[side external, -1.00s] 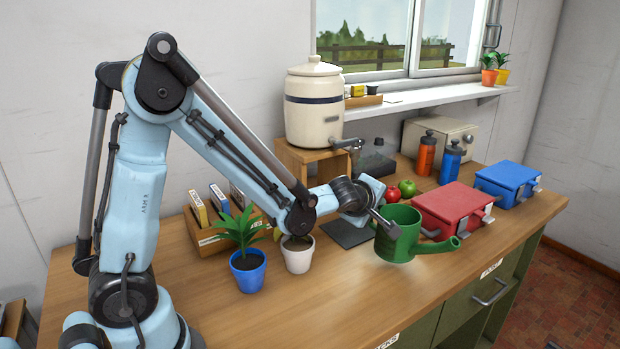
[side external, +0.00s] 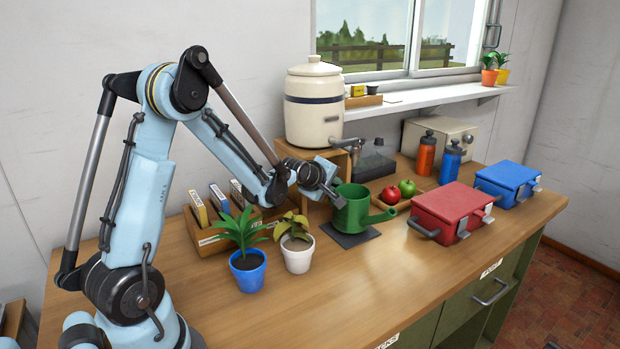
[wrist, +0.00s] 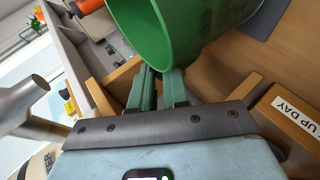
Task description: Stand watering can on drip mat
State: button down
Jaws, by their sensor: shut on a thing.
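The green watering can (side external: 352,212) is upright over the dark drip mat (side external: 366,235), its spout pointing right. I cannot tell whether its base touches the mat or hangs just above it. My gripper (side external: 338,200) is shut on the can's left side, where the handle is mostly hidden by the jaws. In the wrist view the can (wrist: 185,35) fills the top centre beyond my fingers (wrist: 160,88), and a dark grey corner of the mat (wrist: 260,22) shows at upper right.
A cream water crock (side external: 313,110) on a wooden stand has its tap (side external: 352,146) close behind and above the can. A tray with apples (side external: 390,194) and a red box (side external: 450,210) lie to the right. Two potted plants (side external: 247,270) (side external: 297,258) stand front left.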

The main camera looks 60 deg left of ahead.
jog(key=shift+f, duration=0.85)
jog(key=c, duration=1.1)
grip_release()
jog(key=shift+f, duration=0.1)
jog(key=v, duration=1.2)
jog(key=s+d+m+g+h, duration=0.1)
jog(key=s+d+m, duration=0.2)
jog(key=d+m, duration=0.3)
jog(key=s+d+m+g+h, duration=0.1)
jog(key=s+d+m+h, duration=0.1)
jog(key=s+d+m, duration=0.2)
jog(key=s+d+m+g+h, duration=0.1)
jog(key=s+d+m+h, duration=0.1)
jog(key=d+m, duration=0.6)
jog(key=shift+s+r+m+g, duration=0.15)
jog(key=shift+s+m, duration=0.3)
jog(key=shift+m, duration=0.1)
jog(key=shift+s+r+m+g, duration=0.1)
jog(key=shift+s+m+g, duration=0.05)
jog(key=shift+s+m, duration=0.35)
